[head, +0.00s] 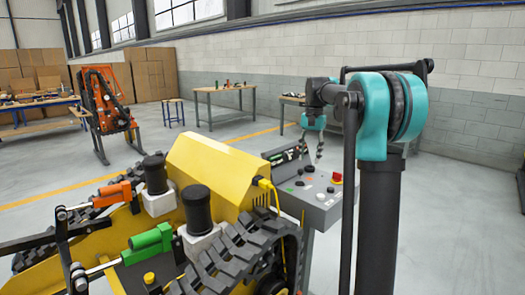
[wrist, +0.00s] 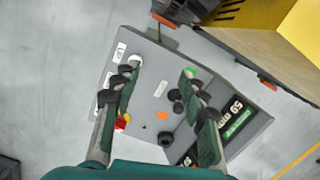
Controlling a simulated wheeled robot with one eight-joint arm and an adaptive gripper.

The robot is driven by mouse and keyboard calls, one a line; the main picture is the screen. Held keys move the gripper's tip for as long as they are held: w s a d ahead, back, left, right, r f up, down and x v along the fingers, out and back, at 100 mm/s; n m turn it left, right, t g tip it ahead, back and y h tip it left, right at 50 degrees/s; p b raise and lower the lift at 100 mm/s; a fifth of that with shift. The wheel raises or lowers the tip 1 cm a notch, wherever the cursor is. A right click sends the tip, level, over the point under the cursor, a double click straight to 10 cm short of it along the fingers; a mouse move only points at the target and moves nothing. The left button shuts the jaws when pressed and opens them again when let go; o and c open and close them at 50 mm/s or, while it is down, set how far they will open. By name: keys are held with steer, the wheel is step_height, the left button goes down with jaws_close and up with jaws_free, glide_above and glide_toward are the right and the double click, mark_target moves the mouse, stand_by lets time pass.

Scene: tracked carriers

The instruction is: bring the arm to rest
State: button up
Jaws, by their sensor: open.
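My gripper (head: 312,150) hangs from my teal and black arm (head: 375,115), above the far part of a grey control console (head: 325,208). In the wrist view my gripper (wrist: 160,72) has its two fingers spread wide, with nothing between them but the console face (wrist: 150,105) behind. The fingers point at the console and hide parts of its controls. I cannot tell the exact gap between fingertips and panel.
The console carries a red stop button (head: 337,177), knobs and a display (wrist: 236,117). A yellow tracked carrier (head: 210,165) with black tracks stands left of it. Workbenches (head: 225,91) and an orange machine (head: 104,100) stand farther back. Open floor lies between.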

steer(key=s+f+n+t, duration=0.2)
steer(key=s+f+n, duration=0.1)
steer(key=s+f, duration=1)
steer(key=s+d+f+n+t, duration=0.1)
steer(key=s+f+n+t, duration=0.2)
steer(key=s+f, duration=1.1)
steer(key=s, duration=0.6)
steer(key=shift+s+h, duration=0.2)
steer(key=shift+h, duration=0.1)
steer(key=shift+r, duration=0.1)
stand_by(0.9)
